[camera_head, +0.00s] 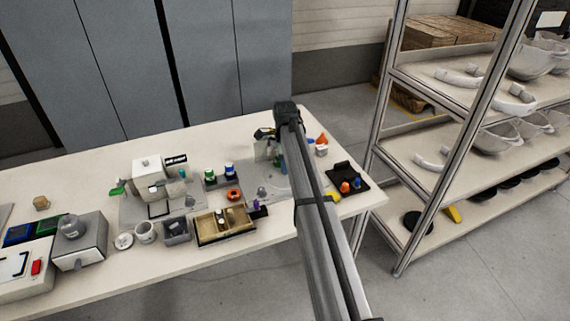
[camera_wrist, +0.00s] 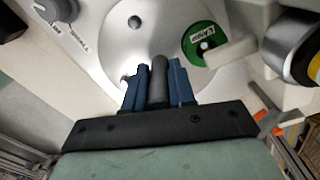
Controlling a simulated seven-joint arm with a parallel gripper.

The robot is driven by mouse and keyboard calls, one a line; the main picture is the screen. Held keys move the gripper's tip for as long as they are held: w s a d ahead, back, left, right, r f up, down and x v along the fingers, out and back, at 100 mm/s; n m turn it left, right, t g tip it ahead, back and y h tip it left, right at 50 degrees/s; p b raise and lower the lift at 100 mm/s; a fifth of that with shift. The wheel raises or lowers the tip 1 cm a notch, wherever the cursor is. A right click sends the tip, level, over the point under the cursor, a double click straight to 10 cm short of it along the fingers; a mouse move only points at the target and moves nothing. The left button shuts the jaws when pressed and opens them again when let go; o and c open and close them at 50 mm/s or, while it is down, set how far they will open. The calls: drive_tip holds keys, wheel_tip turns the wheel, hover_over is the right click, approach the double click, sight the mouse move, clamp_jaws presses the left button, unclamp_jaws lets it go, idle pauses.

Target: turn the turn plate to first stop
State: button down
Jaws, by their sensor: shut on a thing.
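The turn plate (camera_wrist: 118,45) is a smooth light-grey disc filling the top middle of the wrist view. My gripper (camera_wrist: 159,72) is over the near part of the plate. Its blue fingers are closed around an upright dark grey peg (camera_wrist: 160,88). The peg's foot is hidden by the fingers and palm. In the head view the grey station with the plate (camera_head: 273,183) is partly hidden behind my arm.
A dial knob (camera_wrist: 62,9) is left of the plate in the wrist view. In the head view a wooden tray (camera_head: 225,236) and a black tray (camera_head: 349,174) flank the station.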

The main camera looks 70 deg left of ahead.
drive_tip(key=c, duration=1.2)
unclamp_jaws()
drive_tip(key=shift+r, duration=0.15)
wheel_tip(320, 180, up, 14)
drive_tip(key=shift+f, duration=0.2)
